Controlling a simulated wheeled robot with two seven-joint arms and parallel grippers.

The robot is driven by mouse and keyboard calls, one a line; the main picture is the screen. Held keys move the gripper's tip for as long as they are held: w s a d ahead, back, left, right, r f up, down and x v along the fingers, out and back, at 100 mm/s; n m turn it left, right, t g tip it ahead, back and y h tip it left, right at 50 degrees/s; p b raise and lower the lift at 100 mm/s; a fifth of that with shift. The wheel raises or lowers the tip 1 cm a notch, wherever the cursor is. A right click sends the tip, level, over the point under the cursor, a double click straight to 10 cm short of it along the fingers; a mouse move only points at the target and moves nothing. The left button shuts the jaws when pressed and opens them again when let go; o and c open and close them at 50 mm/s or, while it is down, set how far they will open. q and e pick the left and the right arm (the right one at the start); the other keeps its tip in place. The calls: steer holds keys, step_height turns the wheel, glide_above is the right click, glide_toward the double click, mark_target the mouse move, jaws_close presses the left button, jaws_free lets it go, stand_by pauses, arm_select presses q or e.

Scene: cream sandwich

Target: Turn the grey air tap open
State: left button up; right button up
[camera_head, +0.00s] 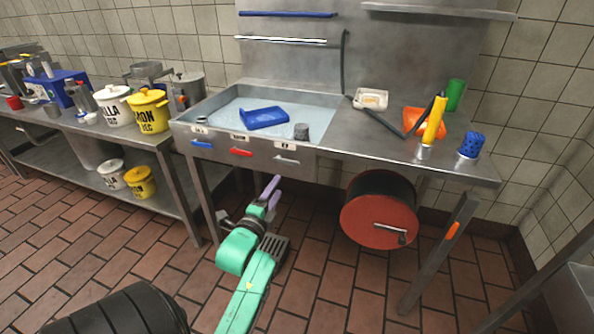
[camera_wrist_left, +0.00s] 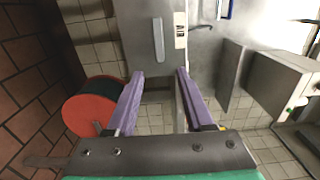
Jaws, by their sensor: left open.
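The grey air tap (camera_head: 287,160) is a short grey lever on the front panel of the steel sink unit, at the right end of a row. It lies roughly level along the panel. In the left wrist view the grey lever (camera_wrist_left: 158,40) is ahead of the fingertips, in line with the gap between them. My left gripper (camera_head: 273,190) has purple fingers and is just below and left of the tap, apart from it. In the wrist view the left gripper (camera_wrist_left: 160,74) is open with nothing between its fingers. My right gripper is in neither view.
A blue tap (camera_head: 202,143) and a red tap (camera_head: 241,152) sit left of the grey one. A red hose reel (camera_head: 378,218) hangs under the counter to the right. A blue tray (camera_head: 264,118) lies in the sink.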

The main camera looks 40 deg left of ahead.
mark_target(293, 164)
arm_select(q)
steer(key=x, duration=1.2)
jaws_close()
stand_by(0.8)
